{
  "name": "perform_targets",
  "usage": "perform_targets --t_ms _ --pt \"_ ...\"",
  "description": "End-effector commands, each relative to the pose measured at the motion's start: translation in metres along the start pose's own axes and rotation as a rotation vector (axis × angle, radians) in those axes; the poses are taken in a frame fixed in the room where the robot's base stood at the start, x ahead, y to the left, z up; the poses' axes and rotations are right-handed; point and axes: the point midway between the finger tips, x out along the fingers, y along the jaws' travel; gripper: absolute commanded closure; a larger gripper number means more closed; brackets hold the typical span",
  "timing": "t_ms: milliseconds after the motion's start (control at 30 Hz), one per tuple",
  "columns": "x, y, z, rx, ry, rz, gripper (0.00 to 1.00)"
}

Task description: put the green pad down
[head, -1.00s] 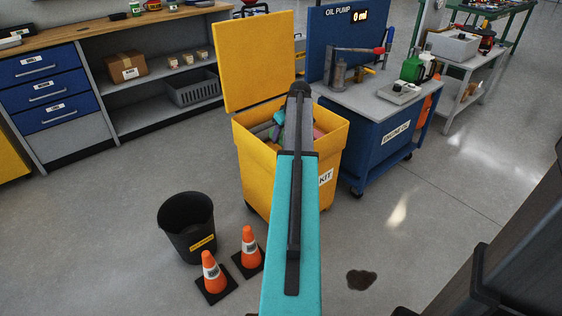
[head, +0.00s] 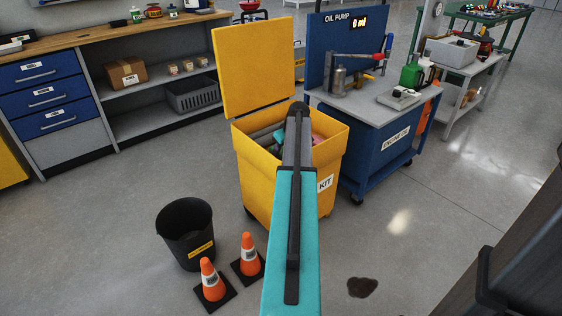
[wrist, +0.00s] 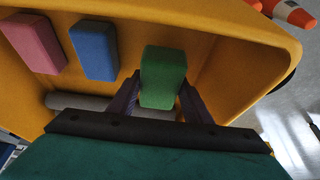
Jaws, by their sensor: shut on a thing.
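The green pad (wrist: 163,72) is a block held between the two fingers of my gripper (wrist: 160,90) in the wrist view. My gripper is shut on it, over the inside of the yellow bin (wrist: 245,75). A pink pad (wrist: 33,42) and a blue pad (wrist: 94,50) lie to the left of the green pad, apart from it. I cannot tell whether the green pad touches the bin. In the head view the yellow bin (head: 268,180) stands with its lid raised, and my arm hides the gripper and the green pad.
A grey roll (wrist: 75,102) lies in the bin. A black bucket (head: 186,235) and two orange cones (head: 211,281) stand in front. The blue oil-pump cart (head: 375,150) is close on the right. A dark stain (head: 362,287) marks the floor.

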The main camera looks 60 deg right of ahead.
Motion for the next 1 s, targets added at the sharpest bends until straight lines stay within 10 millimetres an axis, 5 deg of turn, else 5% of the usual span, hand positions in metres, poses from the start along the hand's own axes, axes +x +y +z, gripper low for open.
perform_targets --t_ms 300,833,867,1000 --pt "0.036 0.0 0.015 0.001 0.0 0.0 0.73" --pt "0.041 0.0 0.017 0.0 0.0 0.0 0.73" --pt "0.041 0.0 0.017 0.0 0.0 0.0 0.5" --pt "0.041 0.0 0.017 0.0 0.0 0.0 0.37"
